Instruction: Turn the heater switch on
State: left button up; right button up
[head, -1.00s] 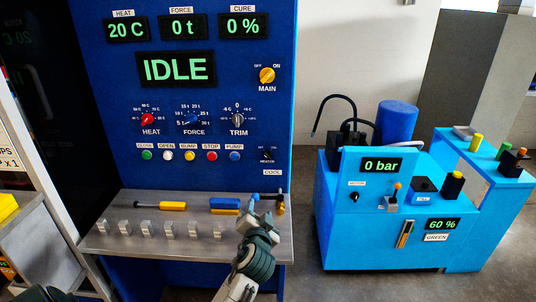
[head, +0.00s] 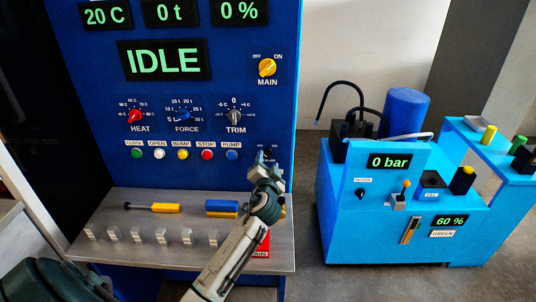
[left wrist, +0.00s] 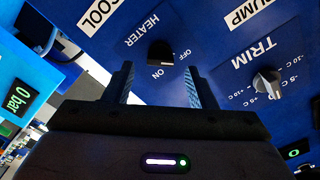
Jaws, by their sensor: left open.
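The heater switch (left wrist: 160,53) is a small black knob on the blue panel, with HEATER, OFF and ON printed by it in the left wrist view. Which mark it points at is not clear. My left gripper (left wrist: 160,68) is open, its two fingers on either side of the knob in that view, and nothing is between them that I can see held. I cannot tell whether the fingers touch the knob. In the head view the left gripper (head: 265,160) is in front of the panel's lower right and mostly hides the switch. My right gripper is not in view.
The TRIM knob (left wrist: 267,82) is close beside the switch. A row of buttons (head: 183,154) lies left of the gripper. Below is a metal shelf (head: 110,215) with a yellow-handled tool (head: 165,208) and a blue-and-yellow one. A blue pump unit (head: 340,225) stands at right.

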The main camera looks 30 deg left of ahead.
aim_at(268, 156)
pick_arm(q)
jog(key=x, duration=0.2)
jog(key=shift+w+a, duration=0.15)
jog(key=shift+w, duration=0.15)
jog(key=shift+w+a, duration=0.15)
jog(key=shift+w, duration=0.15)
jog(key=c, duration=1)
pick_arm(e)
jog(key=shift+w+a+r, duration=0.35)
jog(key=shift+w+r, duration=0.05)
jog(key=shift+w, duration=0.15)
